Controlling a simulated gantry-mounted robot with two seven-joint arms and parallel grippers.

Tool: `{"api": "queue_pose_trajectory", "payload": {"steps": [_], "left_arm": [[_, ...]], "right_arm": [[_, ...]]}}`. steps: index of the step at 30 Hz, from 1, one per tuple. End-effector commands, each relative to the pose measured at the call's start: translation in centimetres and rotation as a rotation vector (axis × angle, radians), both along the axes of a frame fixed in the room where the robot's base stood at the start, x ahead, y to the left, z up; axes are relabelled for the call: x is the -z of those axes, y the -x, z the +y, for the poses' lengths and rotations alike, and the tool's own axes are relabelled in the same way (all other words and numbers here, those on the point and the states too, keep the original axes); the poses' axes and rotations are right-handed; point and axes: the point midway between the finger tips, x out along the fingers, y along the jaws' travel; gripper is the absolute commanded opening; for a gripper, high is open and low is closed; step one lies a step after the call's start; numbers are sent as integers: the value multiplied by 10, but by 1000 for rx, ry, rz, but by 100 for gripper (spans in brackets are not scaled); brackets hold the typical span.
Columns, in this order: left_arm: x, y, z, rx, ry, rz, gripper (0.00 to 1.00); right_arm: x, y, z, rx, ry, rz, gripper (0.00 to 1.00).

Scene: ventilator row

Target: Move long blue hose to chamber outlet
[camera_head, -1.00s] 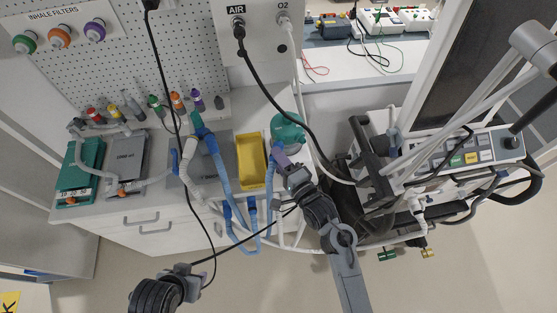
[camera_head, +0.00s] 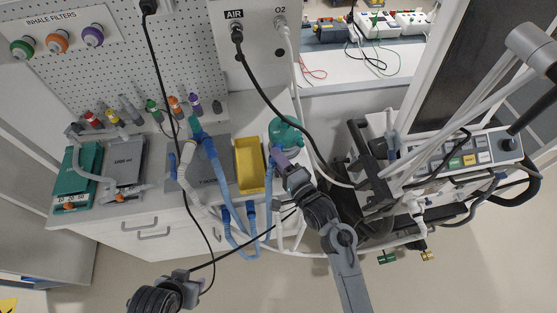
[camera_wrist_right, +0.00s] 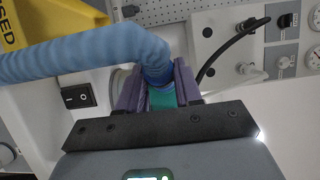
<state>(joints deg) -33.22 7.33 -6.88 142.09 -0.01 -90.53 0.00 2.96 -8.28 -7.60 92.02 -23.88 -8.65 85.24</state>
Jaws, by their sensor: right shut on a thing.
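The long blue hose (camera_head: 212,160) runs over the counter, and blue hose loops hang below its front edge. My right gripper (camera_head: 277,153), with purple fingers, is beside the teal chamber (camera_head: 288,134). In the right wrist view, the hose (camera_wrist_right: 85,55) bends down to a dark blue end cuff (camera_wrist_right: 158,75) between the fingers (camera_wrist_right: 160,88). The gripper is shut on this end. A teal part (camera_wrist_right: 162,98) shows right below the cuff; I cannot tell whether they are joined. My left gripper (camera_head: 190,274) is low at left, away from the counter; its fingers are unclear.
A yellow tray (camera_head: 250,164) stands left of the chamber. Teal and grey boxes (camera_head: 124,164) and a white hose (camera_head: 184,170) occupy the left counter. A black air hose (camera_head: 275,105) hangs behind the chamber. The ventilator (camera_head: 450,160) stands at right.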

Motion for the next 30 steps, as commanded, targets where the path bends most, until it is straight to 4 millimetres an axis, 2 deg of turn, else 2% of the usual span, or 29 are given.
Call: {"api": "queue_pose_trajectory", "payload": {"steps": [7, 8, 12, 14, 23, 30], "left_arm": [[0, 0, -1, -3, 4, 1, 43], [0, 0, -1, -4, 5, 0, 43], [0, 0, -3, -7, 11, 1, 43], [0, 0, -3, -9, 12, 1, 43], [0, 0, -3, -8, 13, 0, 43], [6, 0, -2, -4, 7, 0, 43]], "right_arm": [[2, -1, -2, 5, 1, 4, 0], [2, -1, -2, 5, 1, 4, 36], [1, -1, -1, 4, 1, 4, 57], [1, -1, -1, 4, 1, 3, 64], [1, 1, -1, 2, 1, 3, 64], [3, 19, -13, 3, 2, 2, 64]]}}
